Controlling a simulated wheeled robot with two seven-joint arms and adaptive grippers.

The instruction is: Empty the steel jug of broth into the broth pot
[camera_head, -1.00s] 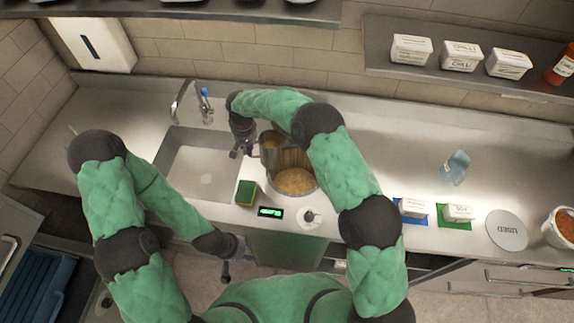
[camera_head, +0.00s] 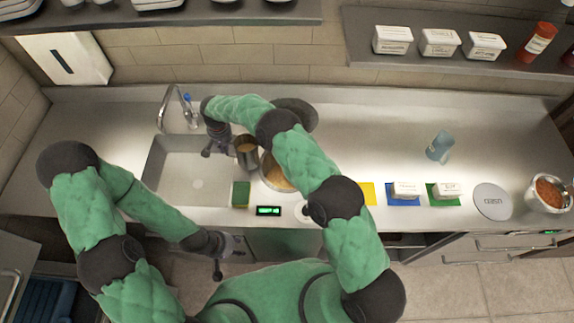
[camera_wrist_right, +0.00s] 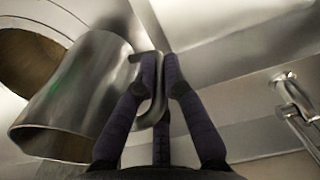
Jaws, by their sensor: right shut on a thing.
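The steel jug (camera_head: 246,158) is at the left rim of the broth pot (camera_head: 264,170), near the sink. The pot holds yellowish-brown broth (camera_head: 277,175) and is partly hidden by my right arm. In the right wrist view, the jug (camera_wrist_right: 85,85) is close by, with the pot's round brown opening (camera_wrist_right: 30,65) behind it. My right gripper (camera_head: 214,146) is shut on the jug's handle (camera_wrist_right: 150,92). The jug's mouth shows a brownish inside in the head view; how much it holds cannot be told. My left gripper (camera_head: 228,256) is open and empty, low in front of the counter.
The sink (camera_head: 190,182) with its tap (camera_head: 170,105) lies left of the pot. A green and yellow sponge (camera_head: 240,195) and a lit display (camera_head: 268,211) are in front. A dark round thing (camera_head: 297,112) lies behind my right arm. The counter's right middle is mostly free.

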